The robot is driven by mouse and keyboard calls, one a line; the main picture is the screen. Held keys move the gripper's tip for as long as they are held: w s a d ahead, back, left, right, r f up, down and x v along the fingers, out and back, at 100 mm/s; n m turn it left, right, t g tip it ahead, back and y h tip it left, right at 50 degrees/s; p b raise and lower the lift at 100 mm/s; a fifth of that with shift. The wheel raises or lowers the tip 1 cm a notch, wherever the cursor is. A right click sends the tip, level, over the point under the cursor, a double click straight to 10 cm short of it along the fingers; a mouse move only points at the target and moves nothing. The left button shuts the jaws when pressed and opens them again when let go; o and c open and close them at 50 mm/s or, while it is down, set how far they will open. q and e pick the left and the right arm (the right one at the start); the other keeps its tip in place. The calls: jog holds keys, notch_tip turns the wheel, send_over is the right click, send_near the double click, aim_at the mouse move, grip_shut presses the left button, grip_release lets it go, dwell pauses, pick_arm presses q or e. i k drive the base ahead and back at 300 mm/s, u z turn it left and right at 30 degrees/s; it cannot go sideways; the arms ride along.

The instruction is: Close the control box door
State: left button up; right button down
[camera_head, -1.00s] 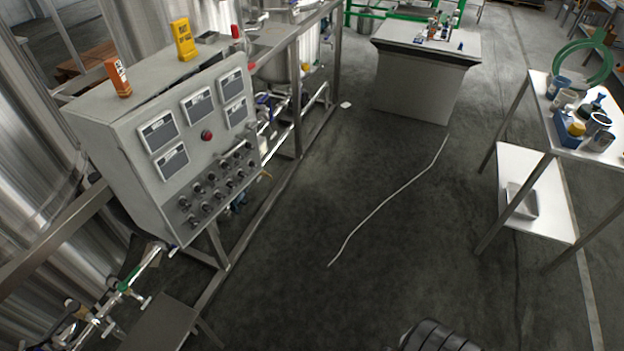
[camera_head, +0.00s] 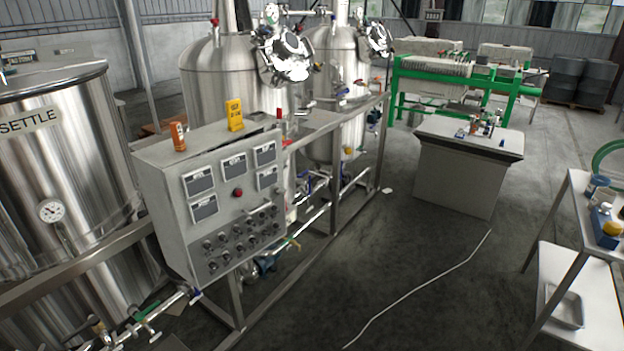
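The grey control box (camera_head: 158,157) stands on a metal frame at left of centre. Its front door (camera_head: 230,205) carries several small displays, a red button (camera_head: 238,192) and rows of dark knobs (camera_head: 243,240). A dark gap shows along the top between the door and the box, widest toward the right, so the door looks slightly ajar. An orange item (camera_head: 178,137) and a yellow sign (camera_head: 234,115) stand on top of the box. Neither of my grippers is in view.
A steel tank marked SETTLE (camera_head: 85,150) stands left of the box. More tanks (camera_head: 215,75) stand behind it. Pipes and valves (camera_head: 150,320) run below. A grey bench (camera_head: 455,175) and a white table (camera_head: 575,215) stand to the right. Dark floor with a thin pale hose (camera_head: 420,290) lies between.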

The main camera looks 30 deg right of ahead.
aim_at(209, 194)
jog(key=z, duration=0.4)
jog(key=i, duration=1.2)
jog(key=u, duration=0.45)
